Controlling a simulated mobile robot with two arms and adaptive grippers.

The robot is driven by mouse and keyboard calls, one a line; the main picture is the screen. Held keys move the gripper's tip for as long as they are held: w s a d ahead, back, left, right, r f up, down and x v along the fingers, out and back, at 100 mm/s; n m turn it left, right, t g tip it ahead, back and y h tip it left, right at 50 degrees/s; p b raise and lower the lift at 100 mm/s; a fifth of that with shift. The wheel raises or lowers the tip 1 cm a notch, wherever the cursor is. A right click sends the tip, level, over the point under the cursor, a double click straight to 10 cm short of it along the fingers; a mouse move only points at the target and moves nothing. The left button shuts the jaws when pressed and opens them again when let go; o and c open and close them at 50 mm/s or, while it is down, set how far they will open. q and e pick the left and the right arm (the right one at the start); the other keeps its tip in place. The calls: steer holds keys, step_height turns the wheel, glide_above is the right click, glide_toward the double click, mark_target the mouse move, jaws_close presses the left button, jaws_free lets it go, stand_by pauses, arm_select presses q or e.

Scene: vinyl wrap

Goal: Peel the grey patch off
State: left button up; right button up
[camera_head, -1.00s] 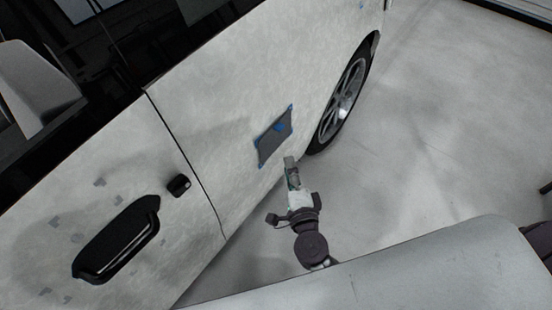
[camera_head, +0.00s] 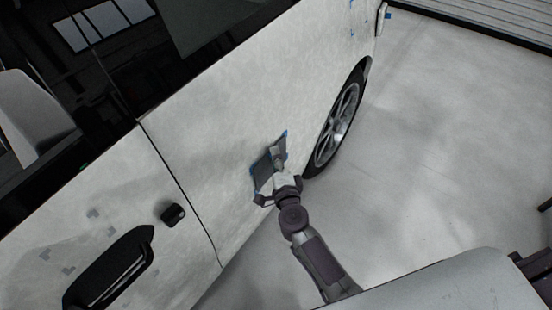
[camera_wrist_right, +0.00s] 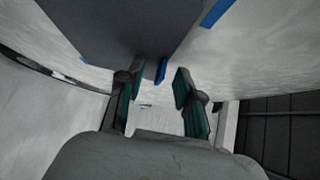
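The grey patch (camera_head: 260,170) is on the white side of the car, with bits of blue tape at its corners. My right gripper (camera_head: 279,158) is in front of it and hides part of it. In the right wrist view the patch (camera_wrist_right: 115,25) fills the upper left. A blue tape tab (camera_wrist_right: 162,70) at its lower corner shows between the green-padded fingers of my right gripper (camera_wrist_right: 159,88). The fingers stand apart, with a gap on both sides of the tab. Another blue strip (camera_wrist_right: 214,12) is at the top. My left gripper is not in view.
The car door (camera_head: 100,210) with its black handle (camera_head: 112,268) is on the left. A wheel (camera_head: 340,122) is to the right of the patch. The grey floor (camera_head: 430,150) on the right is open. More small blue tape pieces are near the car's far end.

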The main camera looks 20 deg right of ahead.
steer(key=c, duration=0.6)
jaws_close()
steer(key=shift+s+d, duration=0.4)
steer(key=shift+s, duration=0.1)
stand_by(0.4)
steer(key=s+d+p, duration=0.1)
steer(key=s+d, duration=0.3)
steer(key=s, duration=0.1)
steer(key=shift+s+d+r, duration=0.15)
steer(key=shift+s+r, duration=0.05)
steer(key=shift+r, duration=0.1)
stand_by(0.7)
stand_by(0.5)
